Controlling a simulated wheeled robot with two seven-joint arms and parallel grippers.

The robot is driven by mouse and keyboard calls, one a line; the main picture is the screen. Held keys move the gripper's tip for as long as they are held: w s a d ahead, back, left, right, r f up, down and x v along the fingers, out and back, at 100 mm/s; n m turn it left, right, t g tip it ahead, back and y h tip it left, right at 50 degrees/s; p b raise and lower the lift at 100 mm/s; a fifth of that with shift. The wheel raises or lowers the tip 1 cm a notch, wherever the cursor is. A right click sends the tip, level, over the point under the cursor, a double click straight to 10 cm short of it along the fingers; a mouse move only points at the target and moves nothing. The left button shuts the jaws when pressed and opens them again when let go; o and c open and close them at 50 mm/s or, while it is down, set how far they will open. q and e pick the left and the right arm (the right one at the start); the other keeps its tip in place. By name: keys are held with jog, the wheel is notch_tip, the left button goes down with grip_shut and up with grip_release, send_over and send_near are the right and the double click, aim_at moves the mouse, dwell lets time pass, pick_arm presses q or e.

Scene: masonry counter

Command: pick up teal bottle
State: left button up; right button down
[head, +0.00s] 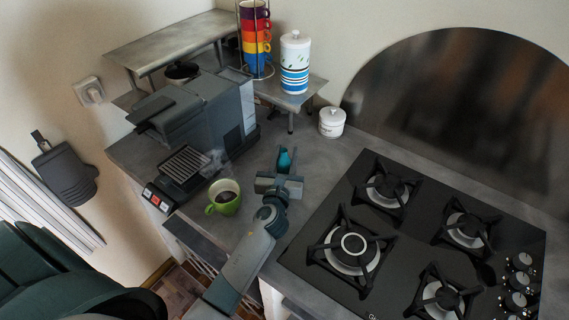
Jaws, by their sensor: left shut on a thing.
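The teal bottle (284,160) is small and stands out at the far end of my left gripper, on the grey counter between the coffee machine and the hob. My left gripper (285,172) is shut on the bottle. The gripper's body hides the bottle's lower part, so I cannot tell whether it touches the counter. My right gripper does not show.
A green cup (223,198) with dark liquid stands left of my gripper, by the coffee machine (205,115). The black gas hob (420,235) lies to the right. A white lidded jar (332,122) stands behind. A raised shelf holds stacked mugs (255,40) and a striped canister (295,62).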

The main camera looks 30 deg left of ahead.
aim_at(285, 150)
pick_arm(q)
jog(key=shift+r, duration=0.1)
jog(key=shift+r, duration=0.5)
notch_tip(285, 150, up, 4)
jog(key=shift+d+f+p, duration=0.1)
jog(key=shift+f+p, duration=0.15)
jog(key=shift+p, duration=0.05)
jog(key=s+d+r+b, duration=0.2)
jog(key=d+r, duration=0.4)
jog(key=d, duration=0.5)
jog(key=shift+s+r, duration=0.2)
jog(key=shift+s, duration=0.35)
